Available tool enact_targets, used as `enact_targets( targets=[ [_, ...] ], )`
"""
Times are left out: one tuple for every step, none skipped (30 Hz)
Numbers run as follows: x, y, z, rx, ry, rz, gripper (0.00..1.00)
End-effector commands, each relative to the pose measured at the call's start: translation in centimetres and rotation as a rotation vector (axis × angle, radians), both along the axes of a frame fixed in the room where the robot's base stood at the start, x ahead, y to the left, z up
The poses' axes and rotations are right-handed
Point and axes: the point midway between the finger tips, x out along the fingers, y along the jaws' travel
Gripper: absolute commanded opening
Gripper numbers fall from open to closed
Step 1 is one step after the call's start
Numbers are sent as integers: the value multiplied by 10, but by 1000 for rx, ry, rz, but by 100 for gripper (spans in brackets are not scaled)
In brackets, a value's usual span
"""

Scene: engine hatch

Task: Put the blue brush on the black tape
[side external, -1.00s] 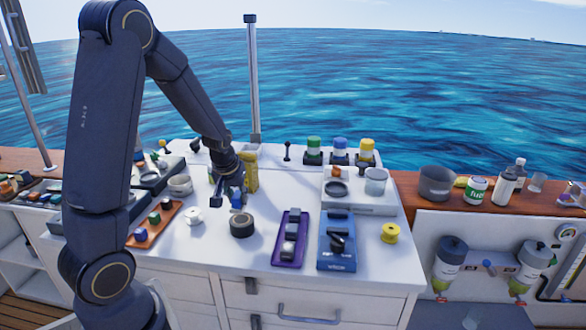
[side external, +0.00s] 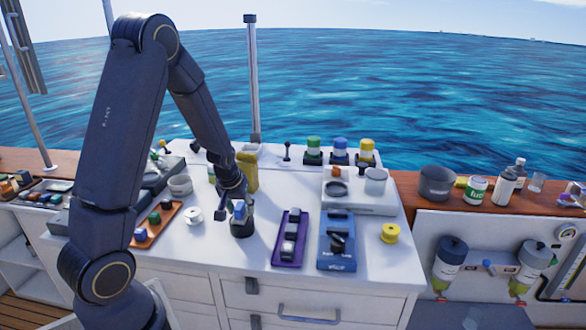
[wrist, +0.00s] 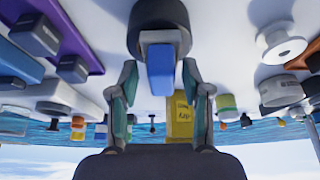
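The blue brush (side external: 239,210) shows as a small blue block at the black tape (side external: 242,230), a dark round roll standing on the white counter. In the wrist view, the blue brush (wrist: 160,72) sits between my fingers, with the black tape (wrist: 160,22) directly behind it. My gripper (side external: 236,203) is low over the tape. Its fingers (wrist: 159,72) are apart, one on each side of the brush, with a visible gap on both sides. The brush appears on top of the tape, but the exact contact between them is hidden.
A white spool (side external: 193,216) and an orange tray (side external: 155,226) lie left. A purple tray (side external: 278,255) and a blue case (side external: 324,262) lie right, with a yellow spool (side external: 390,232) beyond. A yellow container (side external: 249,172) stands behind my gripper. The counter before the tape is clear.

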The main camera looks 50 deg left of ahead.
Motion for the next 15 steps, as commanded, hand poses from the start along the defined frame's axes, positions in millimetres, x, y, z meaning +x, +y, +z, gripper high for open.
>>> enact_targets(
  targets=[
    [0,0,0,0,0,0,49],
    [0,0,0,0,0,0,49],
    [0,0,0,0,0,0,49],
    [0,0,0,0,0,0,49],
    [0,0,0,0,0,0,49],
    [0,0,0,0,0,0,49],
    [0,0,1,1,-1,0,49],
    [0,0,2,1,-1,0,49],
    [0,0,4,0,-2,1,49],
    [0,-1,7,1,-3,0,49],
    [-1,-2,10,1,-3,0,49],
    [-2,-3,16,2,-3,0,49],
    [-4,-5,22,2,-5,-1,49],
    [-5,-7,27,2,-5,-2,49],
    [-8,-9,35,2,-7,-2,49]
  ],
)
